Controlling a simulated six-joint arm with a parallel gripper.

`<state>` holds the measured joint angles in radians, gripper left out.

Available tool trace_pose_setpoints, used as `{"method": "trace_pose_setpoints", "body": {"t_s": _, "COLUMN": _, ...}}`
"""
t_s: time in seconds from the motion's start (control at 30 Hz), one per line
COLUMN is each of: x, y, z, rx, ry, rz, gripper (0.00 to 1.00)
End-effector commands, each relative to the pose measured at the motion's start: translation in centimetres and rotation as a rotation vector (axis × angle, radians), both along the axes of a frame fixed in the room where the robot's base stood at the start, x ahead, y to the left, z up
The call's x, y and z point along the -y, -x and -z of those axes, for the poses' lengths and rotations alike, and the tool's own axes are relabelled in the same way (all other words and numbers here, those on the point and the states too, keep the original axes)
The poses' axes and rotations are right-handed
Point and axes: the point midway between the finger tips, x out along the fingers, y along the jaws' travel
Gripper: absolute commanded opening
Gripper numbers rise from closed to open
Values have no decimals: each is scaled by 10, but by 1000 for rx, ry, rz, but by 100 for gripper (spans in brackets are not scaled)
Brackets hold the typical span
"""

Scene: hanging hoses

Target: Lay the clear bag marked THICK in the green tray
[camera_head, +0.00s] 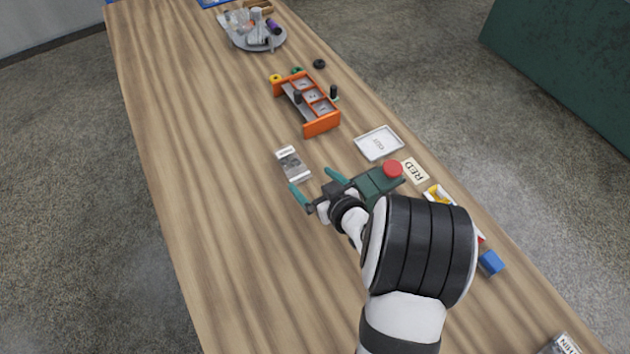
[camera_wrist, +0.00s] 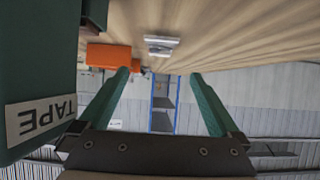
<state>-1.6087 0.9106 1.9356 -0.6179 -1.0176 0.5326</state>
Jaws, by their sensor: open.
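A small clear bag (camera_head: 292,164) with a white label and dark contents lies flat on the table just beyond my fingertips. Its lettering is too small to read. It also shows in the wrist view (camera_wrist: 161,45). My gripper (camera_head: 317,186) is open and empty, with its two teal fingers spread and pointing towards the bag. In the wrist view the gripper (camera_wrist: 160,77) has nothing between its fingers. Another labelled bag (camera_head: 564,345) is cut off at the bottom right of the head view; its lettering seems to end in HIN. I cannot make out a green tray.
A white tray marked OUT (camera_head: 362,146), an orange rack (camera_head: 320,125) and a grey round tray (camera_head: 275,44) stand beyond. The table's left side is clear.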

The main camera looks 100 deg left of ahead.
Motion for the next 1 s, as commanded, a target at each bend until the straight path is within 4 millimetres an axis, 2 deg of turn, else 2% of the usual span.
{"method": "trace_pose_setpoints", "body": {"t_s": 0.53, "x": 4, "y": -3, "z": -5, "rx": 9, "ry": -6, "rz": -7, "gripper": 100}}
{"method": "trace_pose_setpoints", "body": {"t_s": 0.6, "x": -1, "y": 5, "z": -15, "rx": 78, "ry": -58, "rz": -61, "gripper": 100}}
{"method": "trace_pose_setpoints", "body": {"t_s": 0.67, "x": -13, "y": 13, "z": -38, "rx": 226, "ry": -163, "rz": -153, "gripper": 100}}
{"method": "trace_pose_setpoints", "body": {"t_s": 0.7, "x": -30, "y": -5, "z": -63, "rx": 366, "ry": -238, "rz": -171, "gripper": 100}}
{"method": "trace_pose_setpoints", "body": {"t_s": 0.73, "x": -43, "y": -38, "z": -81, "rx": 463, "ry": -264, "rz": -138, "gripper": 100}}
{"method": "trace_pose_setpoints", "body": {"t_s": 0.77, "x": -53, "y": -71, "z": -100, "rx": 554, "ry": -282, "rz": -99, "gripper": 100}}
{"method": "trace_pose_setpoints", "body": {"t_s": 0.8, "x": -63, "y": -116, "z": -127, "rx": 677, "ry": -300, "rz": -47, "gripper": 100}}
{"method": "trace_pose_setpoints", "body": {"t_s": 0.87, "x": -66, "y": -185, "z": -168, "rx": 850, "ry": -298, "rz": 54, "gripper": 100}}
{"method": "trace_pose_setpoints", "body": {"t_s": 0.9, "x": -53, "y": -240, "z": -184, "rx": 902, "ry": -235, "rz": 179, "gripper": 100}}
{"method": "trace_pose_setpoints", "body": {"t_s": 0.93, "x": -34, "y": -281, "z": -189, "rx": 895, "ry": -158, "rz": 303, "gripper": 100}}
{"method": "trace_pose_setpoints", "body": {"t_s": 0.97, "x": -10, "y": -321, "z": -193, "rx": 876, "ry": -77, "rz": 435, "gripper": 100}}
{"method": "trace_pose_setpoints", "body": {"t_s": 1.0, "x": 28, "y": -370, "z": -198, "rx": 841, "ry": 35, "rz": 615, "gripper": 100}}
